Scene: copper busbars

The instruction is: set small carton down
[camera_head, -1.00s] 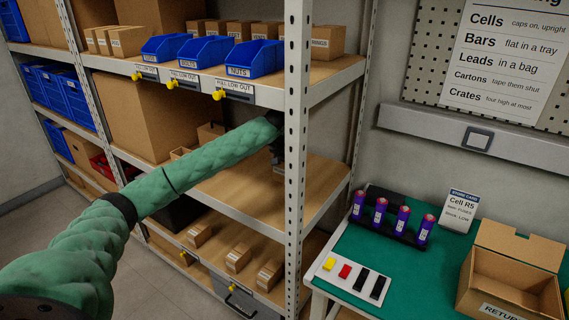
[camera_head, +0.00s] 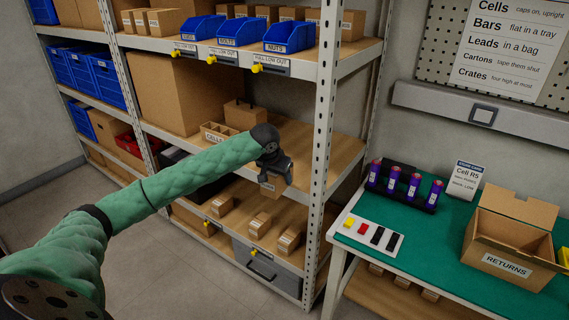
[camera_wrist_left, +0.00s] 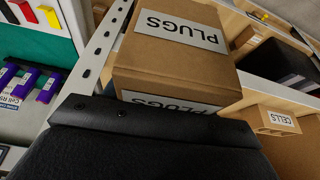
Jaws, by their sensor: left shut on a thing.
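The small carton (camera_wrist_left: 182,52) is brown cardboard with white PLUGS labels and fills the middle of the left wrist view. In the head view its lower part (camera_head: 270,187) shows just under my left gripper (camera_head: 274,176). My left gripper is shut on the carton, at the front edge of the middle shelf (camera_head: 312,150), left of the white upright. I cannot tell whether the carton touches anything below it. The fingertips are mostly hidden by the gripper body and the carton. My right gripper is not in view.
A CELLS box (camera_head: 217,133) and a brown carton (camera_head: 245,115) stand on the middle shelf, left of my gripper. Several small cartons (camera_head: 260,225) lie on the shelf below. The slotted upright (camera_head: 322,120) stands close on the right. Bare shelf shows behind the gripper.

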